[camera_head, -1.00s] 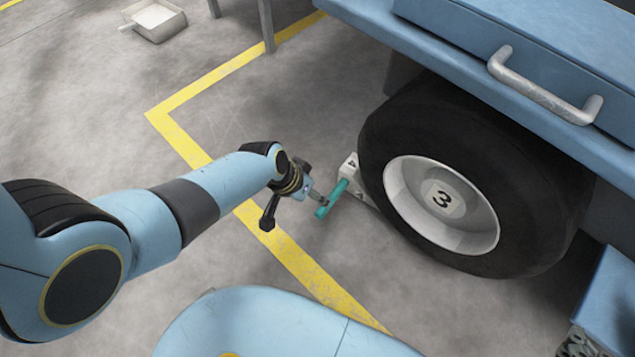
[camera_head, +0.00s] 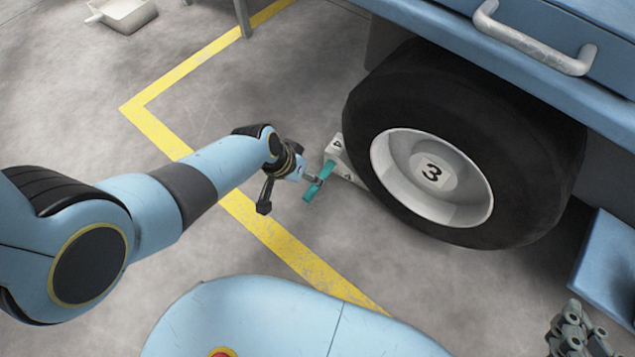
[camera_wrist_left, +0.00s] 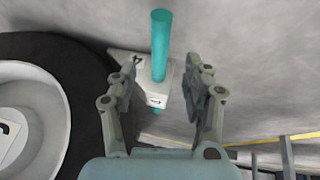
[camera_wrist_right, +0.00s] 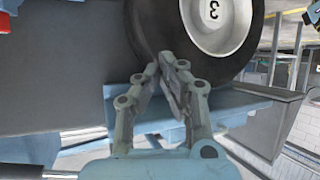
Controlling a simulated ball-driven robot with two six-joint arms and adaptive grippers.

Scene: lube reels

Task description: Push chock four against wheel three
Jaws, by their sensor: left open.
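Chock four (camera_head: 335,146) is a white block marked 4 with a teal bar handle (camera_head: 319,181). It sits on the floor at the left side of wheel three (camera_head: 470,150), a black tyre with a pale hub marked 3. The chock's tip meets the tyre's edge in the left wrist view; whether they touch I cannot tell. My left gripper (camera_head: 310,179) is at the handle. In the left wrist view its open fingers (camera_wrist_left: 163,85) are apart, with the chock (camera_wrist_left: 158,98) and handle (camera_wrist_left: 161,45) showing between them. My right gripper (camera_head: 580,330) is empty, its fingertips together in the right wrist view (camera_wrist_right: 166,75).
The blue vehicle body with a grey handle (camera_head: 535,42) overhangs the wheel. A yellow floor line (camera_head: 265,228) runs under my left arm. A pale tray (camera_head: 124,14) lies at the far left. The floor left of the chock is clear.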

